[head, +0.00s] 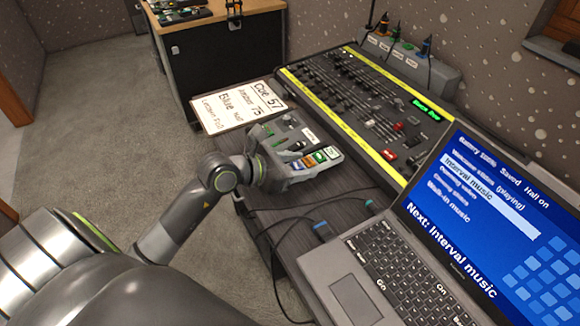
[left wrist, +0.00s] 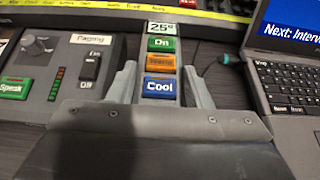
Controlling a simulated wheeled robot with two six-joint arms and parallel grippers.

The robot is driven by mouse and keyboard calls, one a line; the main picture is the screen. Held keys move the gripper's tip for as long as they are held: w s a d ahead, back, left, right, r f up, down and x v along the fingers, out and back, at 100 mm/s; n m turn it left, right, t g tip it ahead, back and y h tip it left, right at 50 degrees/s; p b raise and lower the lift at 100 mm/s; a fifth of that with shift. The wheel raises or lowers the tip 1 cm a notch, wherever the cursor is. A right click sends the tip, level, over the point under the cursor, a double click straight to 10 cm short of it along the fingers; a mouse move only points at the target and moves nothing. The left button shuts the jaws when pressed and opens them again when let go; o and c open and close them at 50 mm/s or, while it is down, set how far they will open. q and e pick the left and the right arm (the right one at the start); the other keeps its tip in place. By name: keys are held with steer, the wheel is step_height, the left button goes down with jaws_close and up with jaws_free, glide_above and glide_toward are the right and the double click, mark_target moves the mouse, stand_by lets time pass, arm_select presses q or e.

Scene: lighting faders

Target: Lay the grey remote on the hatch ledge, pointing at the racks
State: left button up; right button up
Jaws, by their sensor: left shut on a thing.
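The grey remote (left wrist: 162,58) has a white 25° display and green On, orange and blue Cool buttons. In the head view it (head: 333,152) is beside the grey paging panel, on or just above the dark desk; I cannot tell if it touches the desk. My left gripper (head: 302,168) is shut on the remote, one finger on each side, as the left wrist view (left wrist: 160,78) also shows. The remote's near end is hidden by the gripper. A dark sill (head: 552,52) under a wood-framed opening at the top right looks like the hatch ledge. My right gripper is not in view.
The paging panel (left wrist: 62,66) is close left of the remote. A laptop (head: 352,298) is to the right, with cables on the desk (head: 345,188) between. Behind are a fader console (head: 350,100), a cue sheet (head: 238,106) and a grey socket box (head: 430,72). A black case (head: 225,65) stands farther back.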

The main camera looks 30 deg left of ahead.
mark_target(298, 191)
arm_select(q)
step_height(298, 191, down, 2)
steer(key=shift+f, duration=0.2)
step_height(298, 191, down, 3)
steer(key=shift+f+b, duration=0.15)
steer(key=shift+b, duration=0.35)
steer(key=shift+f, duration=0.35)
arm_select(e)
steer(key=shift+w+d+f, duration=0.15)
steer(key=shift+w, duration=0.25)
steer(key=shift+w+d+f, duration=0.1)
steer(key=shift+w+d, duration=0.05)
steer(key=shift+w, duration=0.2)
arm_select(q)
steer(key=shift+f, duration=0.1)
steer(key=o, duration=1.1)
steer(key=shift+c, duration=0.2)
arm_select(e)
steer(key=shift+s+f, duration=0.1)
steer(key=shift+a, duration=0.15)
